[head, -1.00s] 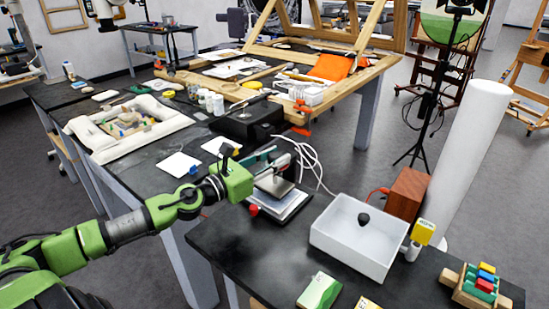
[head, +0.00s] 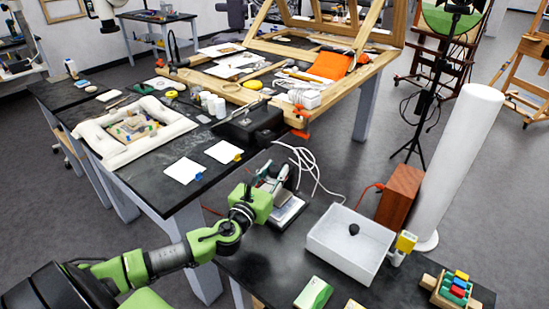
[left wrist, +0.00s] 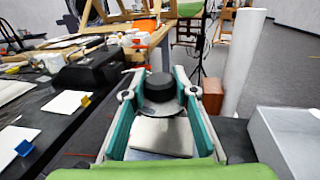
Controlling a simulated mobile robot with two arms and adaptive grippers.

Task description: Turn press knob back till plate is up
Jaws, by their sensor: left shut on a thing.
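The small press (head: 290,211) stands at the back left of the near black table, partly hidden by my left gripper. In the left wrist view its black round knob (left wrist: 160,88) sits between my left gripper's fingers (left wrist: 160,92). The teal and grey fingers are shut on the knob, one on each side. My left gripper (head: 274,178) also shows in the head view, over the press. Below the knob is a pale metal plate (left wrist: 160,135); its height above the base is hard to tell. My right gripper is not in view.
A white bin (head: 348,243) with a dark lump in it stands right of the press. Beyond it are a brown block (head: 400,195) and a tall white roll (head: 458,160). A black box (head: 250,125) sits on the table behind. White cables run behind the press.

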